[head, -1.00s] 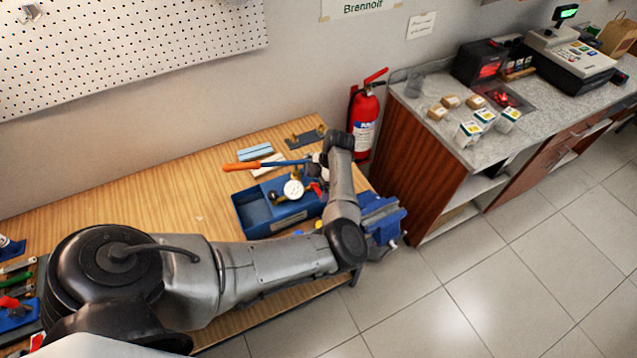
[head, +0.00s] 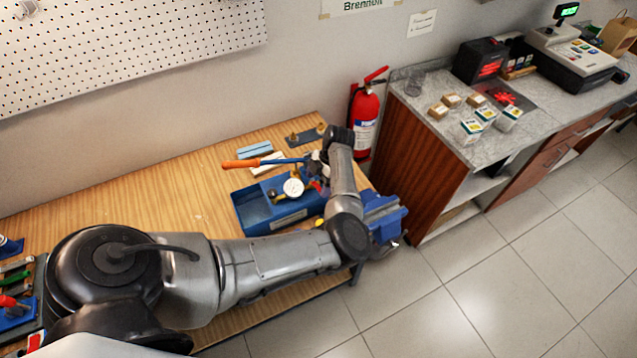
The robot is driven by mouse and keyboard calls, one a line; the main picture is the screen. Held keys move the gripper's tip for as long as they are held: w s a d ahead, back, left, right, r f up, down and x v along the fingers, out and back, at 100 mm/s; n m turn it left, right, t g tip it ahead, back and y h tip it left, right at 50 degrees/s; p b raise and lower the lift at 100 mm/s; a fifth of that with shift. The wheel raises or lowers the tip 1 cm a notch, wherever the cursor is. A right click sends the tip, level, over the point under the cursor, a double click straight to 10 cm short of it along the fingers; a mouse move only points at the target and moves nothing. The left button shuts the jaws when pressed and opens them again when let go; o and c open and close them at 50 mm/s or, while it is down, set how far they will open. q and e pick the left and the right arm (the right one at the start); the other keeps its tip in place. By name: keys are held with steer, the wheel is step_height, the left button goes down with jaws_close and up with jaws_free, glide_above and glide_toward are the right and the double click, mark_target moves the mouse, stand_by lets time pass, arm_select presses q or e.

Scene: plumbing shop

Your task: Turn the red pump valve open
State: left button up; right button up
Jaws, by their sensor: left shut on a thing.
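The test pump is a blue tub (head: 262,222) on the wooden bench, with a round white gauge (head: 293,188) and a long blue lever with an orange grip (head: 240,164). The red pump valve (head: 317,185) shows as a small red patch at the pump's right end, beside the gauge. My left gripper (head: 318,166) is over this end, shut on the red valve as far as I can see. My wrist and forearm hide much of the contact, and the valve's angle is unclear. My right gripper is not in view.
A blue vise (head: 385,220) stands at the bench's right end, close to my left arm. A fire extinguisher (head: 364,120) is behind it. Blue and white blocks (head: 256,150) lie behind the lever. The wooden bench (head: 170,190) left of the pump is mostly clear.

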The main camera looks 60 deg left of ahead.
arm_select(q)
steer(key=a+n+t+h+b, duration=0.1)
steer(key=n+b, duration=0.3)
steer(key=b, duration=0.1)
steer(key=w+n+t+h+b, duration=0.1)
steer(key=n+b, duration=0.3)
steer(key=b, duration=0.1)
steer(key=w+a+n+h+b, duration=0.1)
steer(key=n+h+b, duration=0.1)
steer(key=n+b, duration=0.3)
steer(key=shift+w+a+f+t+b, duration=0.1)
steer(key=shift+a+f+t+b, duration=0.2)
steer(key=shift+t+b, duration=0.1)
steer(key=shift+a+r+n+t+h+b, duration=0.15)
steer(key=shift+a+n+t+b, duration=0.15)
steer(key=shift+n+b, duration=0.65)
steer(key=shift+a+r+n+t+h+b, duration=0.15)
steer(key=shift+n+t+b, duration=0.25)
steer(key=shift+n+b, duration=0.5)
steer(key=shift+a+n, duration=0.1)
steer(key=shift+n, duration=0.15)
steer(key=o, duration=0.8)
steer(key=v, duration=1.4)
steer(key=shift+p, duration=0.3)
